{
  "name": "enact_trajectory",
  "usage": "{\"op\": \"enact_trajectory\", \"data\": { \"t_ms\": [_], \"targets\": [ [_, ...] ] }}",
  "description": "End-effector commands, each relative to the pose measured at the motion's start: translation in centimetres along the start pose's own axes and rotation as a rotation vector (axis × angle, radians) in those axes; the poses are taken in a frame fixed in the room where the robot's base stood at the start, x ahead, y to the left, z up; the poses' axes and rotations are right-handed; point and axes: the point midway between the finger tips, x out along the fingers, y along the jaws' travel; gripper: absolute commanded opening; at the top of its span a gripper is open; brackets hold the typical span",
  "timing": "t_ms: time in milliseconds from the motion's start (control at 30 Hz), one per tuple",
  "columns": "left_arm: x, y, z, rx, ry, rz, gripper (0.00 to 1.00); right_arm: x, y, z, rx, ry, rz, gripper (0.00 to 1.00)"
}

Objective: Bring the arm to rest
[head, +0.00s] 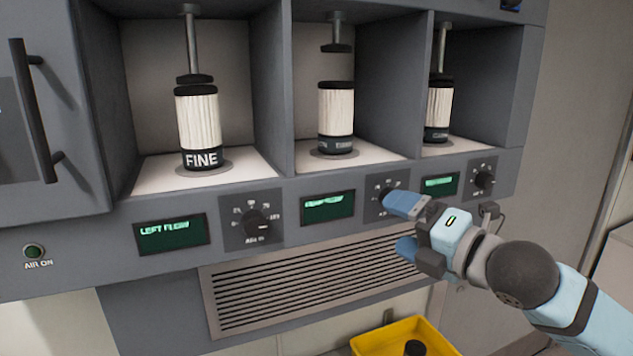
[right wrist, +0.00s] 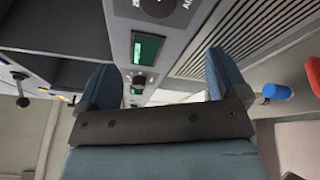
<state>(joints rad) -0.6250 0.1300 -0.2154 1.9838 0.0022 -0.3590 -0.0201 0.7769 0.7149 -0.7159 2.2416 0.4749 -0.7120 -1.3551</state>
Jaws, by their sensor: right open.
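My right gripper (head: 404,226) is in front of the control panel, below the middle chamber, near the middle dial (head: 384,200). Its blue fingers are apart with nothing between them. In the right wrist view, the two fingers of the right gripper (right wrist: 165,85) stand wide apart, with the grey panel, a dial and a green display (right wrist: 147,48) beyond them. From these views I cannot tell whether a finger touches the panel. My left gripper is not in view.
Three chambers hold white-and-black canisters; the left one (head: 198,127) reads FINE. The left dial (head: 256,223) and right dial (head: 483,180) sit on the panel. A vent grille (head: 320,280) lies below. A yellow bin (head: 400,335) stands at the bottom. Open floor shows at right.

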Motion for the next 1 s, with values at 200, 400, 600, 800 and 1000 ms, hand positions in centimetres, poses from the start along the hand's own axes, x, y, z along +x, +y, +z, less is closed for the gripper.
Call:
{"op": "enact_trajectory", "data": {
  "t_ms": [200, 400, 600, 800, 1000],
  "targets": [
    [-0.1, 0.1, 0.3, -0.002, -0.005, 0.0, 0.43, 0.8, -9.3, -4.0, 0.489, -0.037, -0.035, 0.92],
    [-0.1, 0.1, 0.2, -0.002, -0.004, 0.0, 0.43, -0.5, -18.4, -8.3, 0.921, -0.128, -0.084, 0.92],
    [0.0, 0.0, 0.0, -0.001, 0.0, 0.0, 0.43, -4.3, -27.8, -14.0, 1.329, -0.277, -0.146, 0.92],
    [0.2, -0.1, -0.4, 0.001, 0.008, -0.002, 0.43, -10.9, -36.5, -21.2, 1.697, -0.491, -0.211, 0.92],
    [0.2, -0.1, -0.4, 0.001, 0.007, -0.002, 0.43, -18.0, -42.0, -27.7, 1.945, -0.703, -0.255, 0.92]
  ]
}}
